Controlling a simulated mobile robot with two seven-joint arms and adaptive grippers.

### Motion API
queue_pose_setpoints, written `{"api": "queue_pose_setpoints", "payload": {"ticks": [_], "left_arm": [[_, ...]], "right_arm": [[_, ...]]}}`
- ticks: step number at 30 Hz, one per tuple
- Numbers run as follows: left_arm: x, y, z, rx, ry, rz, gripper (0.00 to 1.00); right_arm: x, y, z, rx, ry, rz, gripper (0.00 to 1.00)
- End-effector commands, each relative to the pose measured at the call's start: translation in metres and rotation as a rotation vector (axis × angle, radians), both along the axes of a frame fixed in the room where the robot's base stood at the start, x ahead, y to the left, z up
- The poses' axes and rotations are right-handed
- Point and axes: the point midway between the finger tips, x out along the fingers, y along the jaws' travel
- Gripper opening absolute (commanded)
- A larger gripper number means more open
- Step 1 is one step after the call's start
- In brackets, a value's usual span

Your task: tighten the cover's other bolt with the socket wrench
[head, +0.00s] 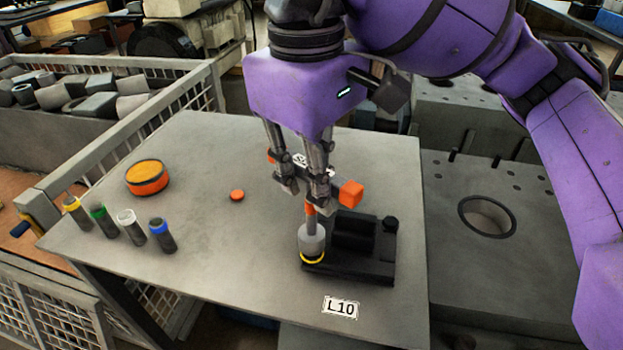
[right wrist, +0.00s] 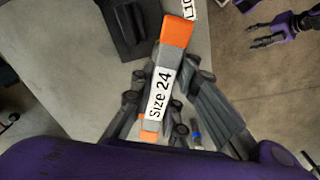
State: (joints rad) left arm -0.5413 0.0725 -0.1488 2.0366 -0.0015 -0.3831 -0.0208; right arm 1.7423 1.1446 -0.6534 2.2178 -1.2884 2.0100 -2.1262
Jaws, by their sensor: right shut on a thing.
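My right gripper (head: 302,188) is shut on the socket wrench (head: 351,193), a grey bar with orange ends. In the right wrist view its bar (right wrist: 161,92) reads "Size 24". The wrench's grey socket (head: 312,240) points down at the left end of the black cover block (head: 345,268), with a yellow ring at its lower edge. Any bolt under the socket is hidden. A black round piece (head: 389,224) stands at the block's right end; I cannot tell if it is a bolt. My left gripper (right wrist: 272,32) is empty and open, away from the table in the right wrist view.
Several sockets with coloured bands stand at the table's left, such as the blue one (head: 162,235). An orange round tin (head: 147,177) and a small orange disc (head: 237,195) lie behind. A wire-sided bin (head: 115,130) borders the left. The table's middle (head: 220,240) is clear.

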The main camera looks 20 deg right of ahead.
Motion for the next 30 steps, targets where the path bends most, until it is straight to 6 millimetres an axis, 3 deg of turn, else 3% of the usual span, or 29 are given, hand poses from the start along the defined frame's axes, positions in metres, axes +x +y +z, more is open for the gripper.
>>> {"api": "queue_pose_setpoints", "payload": {"ticks": [15,30], "left_arm": [[0.0022,-0.0012,-0.0084,0.000,0.000,-0.003,0.53],[-0.0020,-0.0011,-0.0116,-0.001,0.008,-0.002,0.53]], "right_arm": [[0.0003,-0.0002,0.0002,0.001,-0.001,0.450,0.00],[0.0004,-0.0001,-0.0038,0.001,0.000,0.476,0.00]]}}
